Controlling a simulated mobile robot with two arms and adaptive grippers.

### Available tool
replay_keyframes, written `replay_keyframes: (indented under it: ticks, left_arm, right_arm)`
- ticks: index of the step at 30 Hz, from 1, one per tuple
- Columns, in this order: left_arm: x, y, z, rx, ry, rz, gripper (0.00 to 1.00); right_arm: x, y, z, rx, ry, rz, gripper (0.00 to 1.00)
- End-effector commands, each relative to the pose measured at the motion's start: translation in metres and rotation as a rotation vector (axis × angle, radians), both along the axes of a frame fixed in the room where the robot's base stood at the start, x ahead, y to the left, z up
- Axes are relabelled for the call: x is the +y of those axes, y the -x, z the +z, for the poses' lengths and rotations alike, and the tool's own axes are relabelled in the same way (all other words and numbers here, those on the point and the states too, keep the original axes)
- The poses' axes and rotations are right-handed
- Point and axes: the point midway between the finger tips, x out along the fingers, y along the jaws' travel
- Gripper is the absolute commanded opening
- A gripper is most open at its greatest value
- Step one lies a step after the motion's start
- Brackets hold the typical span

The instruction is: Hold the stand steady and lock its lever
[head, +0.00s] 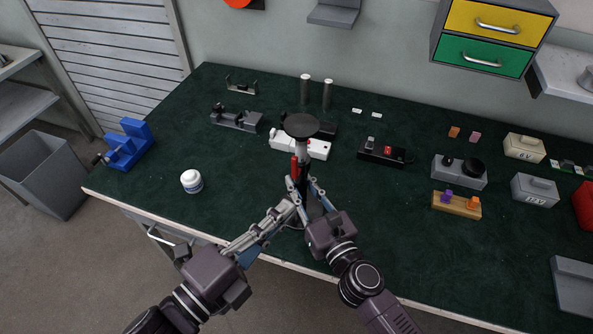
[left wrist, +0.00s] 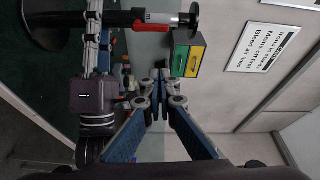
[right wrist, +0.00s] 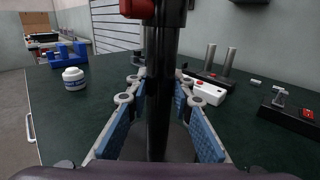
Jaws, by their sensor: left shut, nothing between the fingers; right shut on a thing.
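The stand shows a round black top (head: 300,125), a silver upper tube, a black post (right wrist: 160,75) and a wide dark base (left wrist: 45,22). Its red lever (head: 294,166) is at the collar and looks close along the post; it also shows in the left wrist view (left wrist: 141,24). My right gripper (right wrist: 160,82) is shut around the black post below the lever. My left gripper (head: 289,205) is shut and empty, with its fingertips together (left wrist: 160,75) apart from the lever. The arms partly hide the base in the head view.
A white jar (head: 192,181) and a blue fixture (head: 126,146) stand left on the green table. A white device (head: 313,147) and a black box with a red button (head: 382,152) lie behind the stand. The front-left table area is mostly clear.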

Motion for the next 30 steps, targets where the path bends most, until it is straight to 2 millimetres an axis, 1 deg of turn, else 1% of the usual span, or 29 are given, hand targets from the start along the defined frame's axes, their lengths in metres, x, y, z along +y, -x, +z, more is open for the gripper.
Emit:
replay_keyframes:
  ticks: [3, 6, 19, 26, 30]
  left_arm:
    - [0.000, 0.001, 0.000, -0.038, -0.054, 0.001, 0.00]
    - [0.000, 0.001, 0.000, -0.049, -0.071, 0.001, 0.00]
    - [-0.003, -0.002, 0.001, -0.051, -0.069, 0.002, 0.00]
    - [-0.015, -0.019, 0.002, -0.053, -0.069, 0.001, 0.00]
    - [-0.027, -0.034, 0.002, -0.054, -0.068, 0.002, 0.00]
  right_arm:
    - [0.000, 0.000, 0.000, 0.000, 0.000, 0.001, 0.00]
    - [0.000, 0.000, 0.000, 0.000, 0.000, 0.001, 0.00]
    - [0.000, 0.000, 0.000, 0.000, 0.000, 0.001, 0.00]
    - [0.000, 0.000, 0.000, 0.000, 0.000, 0.001, 0.00]
    - [0.000, 0.000, 0.000, 0.000, 0.000, 0.001, 0.00]
